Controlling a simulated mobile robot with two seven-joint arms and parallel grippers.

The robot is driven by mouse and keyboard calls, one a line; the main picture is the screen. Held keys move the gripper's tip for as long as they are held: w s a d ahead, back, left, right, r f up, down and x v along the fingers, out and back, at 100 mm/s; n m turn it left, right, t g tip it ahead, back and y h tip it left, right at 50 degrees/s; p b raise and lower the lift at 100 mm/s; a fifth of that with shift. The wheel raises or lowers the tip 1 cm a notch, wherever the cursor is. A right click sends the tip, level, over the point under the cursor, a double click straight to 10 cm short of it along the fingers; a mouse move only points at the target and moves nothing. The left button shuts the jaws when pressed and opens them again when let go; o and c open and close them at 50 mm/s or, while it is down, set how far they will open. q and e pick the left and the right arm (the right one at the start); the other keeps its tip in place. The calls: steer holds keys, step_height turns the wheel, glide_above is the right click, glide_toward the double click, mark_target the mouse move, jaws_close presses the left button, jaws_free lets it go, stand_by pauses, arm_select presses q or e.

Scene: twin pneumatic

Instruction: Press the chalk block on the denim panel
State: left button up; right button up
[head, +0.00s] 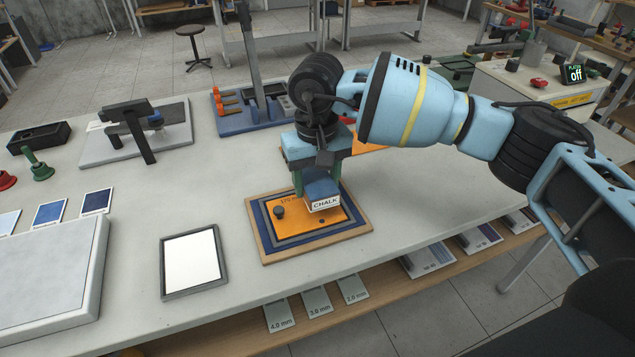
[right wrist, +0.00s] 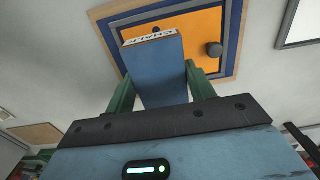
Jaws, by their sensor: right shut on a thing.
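My right gripper (head: 321,186) has green fingers shut on the chalk block (head: 322,190), a blue block with a white "CHALK" label. In the right wrist view the chalk block (right wrist: 158,75) sits between the two fingers. The block is over the right part of an orange plate (head: 293,228) with a dark knob. The plate lies in a stack with a grey border and a dark blue border, apparently the denim panel (head: 320,240), on a wooden board (head: 365,229). I cannot tell whether the block touches the plate. My left gripper is not in view.
A white pad in a dark frame (head: 194,262) lies left of the board. A grey slab (head: 50,270) lies at the left front. A clamp-like fixture (head: 135,130) and a blue stand with orange parts (head: 240,115) are behind. The table is clear right of the board.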

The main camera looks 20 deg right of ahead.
steer(key=shift+r+p, duration=0.35)
steer(key=shift+r, duration=1.15)
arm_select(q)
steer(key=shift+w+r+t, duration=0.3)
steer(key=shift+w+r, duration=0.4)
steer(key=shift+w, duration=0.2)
